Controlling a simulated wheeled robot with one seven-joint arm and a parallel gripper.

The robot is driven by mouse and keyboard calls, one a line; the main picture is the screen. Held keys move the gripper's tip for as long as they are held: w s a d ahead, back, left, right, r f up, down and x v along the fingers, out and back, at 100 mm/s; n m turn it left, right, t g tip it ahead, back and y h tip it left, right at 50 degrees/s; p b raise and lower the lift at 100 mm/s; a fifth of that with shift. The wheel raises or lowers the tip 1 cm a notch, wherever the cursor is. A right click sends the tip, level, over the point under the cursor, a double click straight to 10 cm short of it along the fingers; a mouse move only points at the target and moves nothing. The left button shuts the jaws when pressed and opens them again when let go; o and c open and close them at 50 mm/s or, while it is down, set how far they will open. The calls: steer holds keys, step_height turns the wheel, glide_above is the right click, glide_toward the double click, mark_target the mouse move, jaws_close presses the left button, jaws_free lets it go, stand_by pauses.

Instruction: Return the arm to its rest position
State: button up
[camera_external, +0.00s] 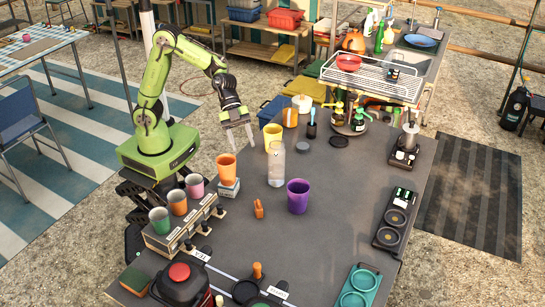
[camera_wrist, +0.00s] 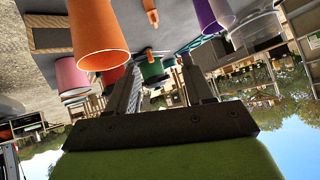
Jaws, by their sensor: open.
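My arm (camera_external: 152,90) is green and black and rises from its base at the left of the grey table. It bends over so that my gripper (camera_external: 238,141) hangs pointing down above the table's left edge. The gripper is open and empty, behind the orange cup and left of the yellow cup. In the wrist view the two fingers (camera_wrist: 165,85) stand apart with nothing between them. The orange cup (camera_external: 227,169) stands on a small block; it shows large in the wrist view (camera_wrist: 97,35).
A clear container (camera_external: 276,165), a yellow cup (camera_external: 272,134) and a purple cup (camera_external: 298,196) stand near the gripper. Several cups sit in a holder (camera_external: 166,238) at front left. A wire dish rack (camera_external: 372,78) is at the back. The table's middle right is clear.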

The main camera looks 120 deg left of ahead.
steer(key=s+d+r+n+g+y+p, duration=0.1)
steer(key=s+r+n+y+p, duration=0.1)
steer(key=s+r, duration=0.4)
steer(key=s+r+n+g+y+p, duration=0.1)
steer(key=s+r+n+y+p, duration=0.15)
steer(key=s, duration=0.65)
steer(key=s+a+r+n+y+p, duration=0.1)
steer(key=s+n, duration=0.2)
steer(key=s, duration=0.4)
steer(key=s+a+r+n+p, duration=0.1)
steer(key=s+a+n, duration=0.1)
steer(key=s, duration=0.4)
steer(key=shift+s+a+r+n+y+p, duration=0.25)
steer(key=shift+s+r+n+y+p, duration=0.1)
steer(key=shift+n, duration=0.1)
